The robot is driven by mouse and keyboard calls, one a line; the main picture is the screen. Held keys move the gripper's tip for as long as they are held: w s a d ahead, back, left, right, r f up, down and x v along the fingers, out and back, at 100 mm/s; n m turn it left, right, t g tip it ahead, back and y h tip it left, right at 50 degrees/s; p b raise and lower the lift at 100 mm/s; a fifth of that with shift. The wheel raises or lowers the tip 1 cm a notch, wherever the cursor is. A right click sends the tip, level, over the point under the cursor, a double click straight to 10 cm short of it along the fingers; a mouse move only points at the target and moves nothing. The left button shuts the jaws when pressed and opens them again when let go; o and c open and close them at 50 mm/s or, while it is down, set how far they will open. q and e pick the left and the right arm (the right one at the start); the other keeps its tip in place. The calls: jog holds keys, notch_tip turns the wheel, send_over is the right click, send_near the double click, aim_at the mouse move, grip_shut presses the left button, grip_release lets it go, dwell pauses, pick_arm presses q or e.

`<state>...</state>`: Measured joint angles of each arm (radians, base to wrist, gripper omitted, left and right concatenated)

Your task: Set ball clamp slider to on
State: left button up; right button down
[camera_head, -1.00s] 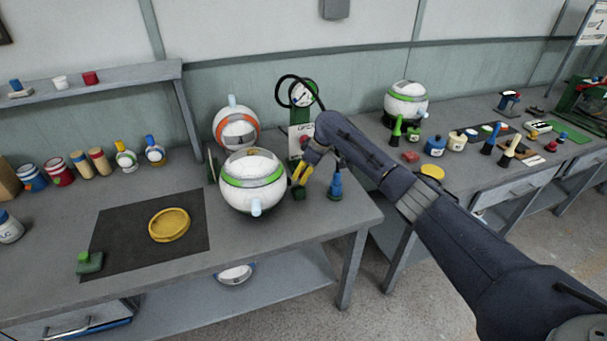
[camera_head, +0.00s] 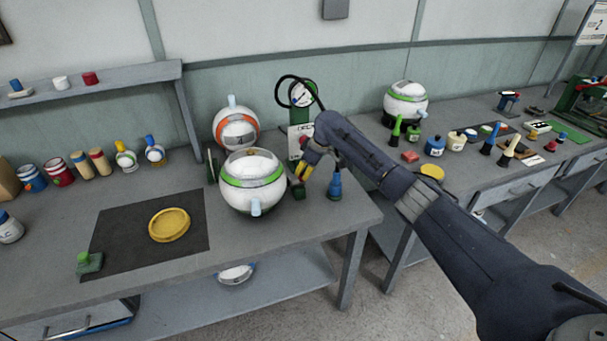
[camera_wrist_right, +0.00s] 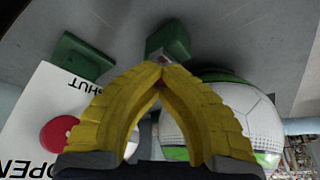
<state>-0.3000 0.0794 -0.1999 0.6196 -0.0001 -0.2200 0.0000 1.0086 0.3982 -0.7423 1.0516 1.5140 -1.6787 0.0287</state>
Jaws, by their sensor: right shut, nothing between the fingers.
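A white ball (camera_head: 252,201) with a green band sits on the bench, and part of it shows at the right of the right wrist view (camera_wrist_right: 245,112). A white sign (camera_head: 294,145) stands behind my right gripper; in the wrist view it reads OPEN and SHUT, with a red disc (camera_wrist_right: 58,134). A green block (camera_head: 299,193) sits just below my fingers, beside the ball. Two green blocks show in the wrist view, one (camera_wrist_right: 82,58) at left and one (camera_wrist_right: 170,43) beyond my fingertips. My right gripper (camera_head: 302,177) is shut and empty, its yellow fingertips (camera_wrist_right: 160,73) together. I cannot tell which part is the slider, or whether the fingertips touch a block.
A blue bottle-like object (camera_head: 335,186) stands right of my right gripper. An orange-banded ball (camera_head: 236,131) is behind the green-banded one. A yellow dish (camera_head: 169,225) and a green piece (camera_head: 89,262) lie on the dark mat (camera_head: 125,215) at left.

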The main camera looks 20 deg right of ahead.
jog(key=shift+a, duration=0.55)
jog(key=c, duration=2.1)
grip_release()
jog(key=o, duration=0.7)
jog(key=shift+r, duration=0.1)
jog(key=shift+d+r, duration=0.15)
jog(key=shift+r, duration=0.15)
jog(key=v, duration=1.1)
